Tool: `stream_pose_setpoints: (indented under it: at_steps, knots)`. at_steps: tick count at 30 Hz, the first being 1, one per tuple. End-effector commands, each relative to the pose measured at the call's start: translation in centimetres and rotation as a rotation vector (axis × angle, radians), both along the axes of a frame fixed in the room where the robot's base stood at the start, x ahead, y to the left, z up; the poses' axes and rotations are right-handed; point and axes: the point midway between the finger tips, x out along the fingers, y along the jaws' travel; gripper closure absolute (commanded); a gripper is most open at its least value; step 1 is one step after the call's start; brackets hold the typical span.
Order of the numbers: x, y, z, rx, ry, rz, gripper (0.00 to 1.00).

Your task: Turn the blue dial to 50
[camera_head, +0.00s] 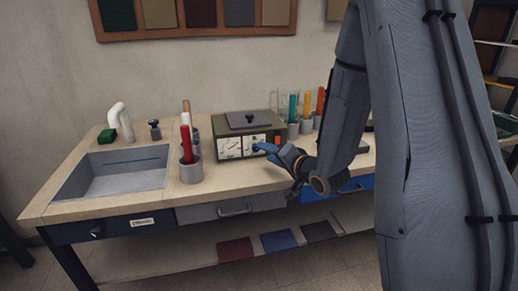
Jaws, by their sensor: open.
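A dark green box (226,124) with a grey lid stands on the worktop, with white gauges (230,147) on its front. The blue dial (257,148) shows as a small blue shape low on the right part of that front, partly covered by my gripper. My gripper (270,151) is open, just in front of the box's right side and pointing left at the dial. The fingertips are small and overlap the dial in the picture. I cannot tell whether they touch it or stand around it. The gauge reading is too small to make out.
A sink (125,172) is at the left. A grey cup (191,171) with a red rod stands left of the box. Several coloured tubes (307,105) stand behind my gripper. The worktop's front strip (235,188) is bare. My arm covers the right side.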

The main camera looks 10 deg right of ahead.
Motion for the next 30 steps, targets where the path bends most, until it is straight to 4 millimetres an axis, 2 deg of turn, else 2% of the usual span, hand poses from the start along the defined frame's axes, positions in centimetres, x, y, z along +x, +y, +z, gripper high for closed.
stream_pose_setpoints:
  at_steps: [6, 10, 15, 22, 27, 30]
  knots:
    - [3.2, 1.2, -0.8, -0.002, 0.001, 0.003, 0.58]
    - [4.5, 1.6, -1.1, -0.001, 0.002, 0.001, 0.58]
    - [5.2, 1.8, -1.2, -0.001, 0.001, 0.001, 0.58]
    - [5.2, 1.8, -1.3, -0.002, 0.002, 0.0, 0.58]
    - [5.2, 1.8, -1.3, -0.002, 0.002, 0.0, 0.87]
    - [5.2, 1.8, -1.3, -0.002, 0.002, 0.0, 0.99]
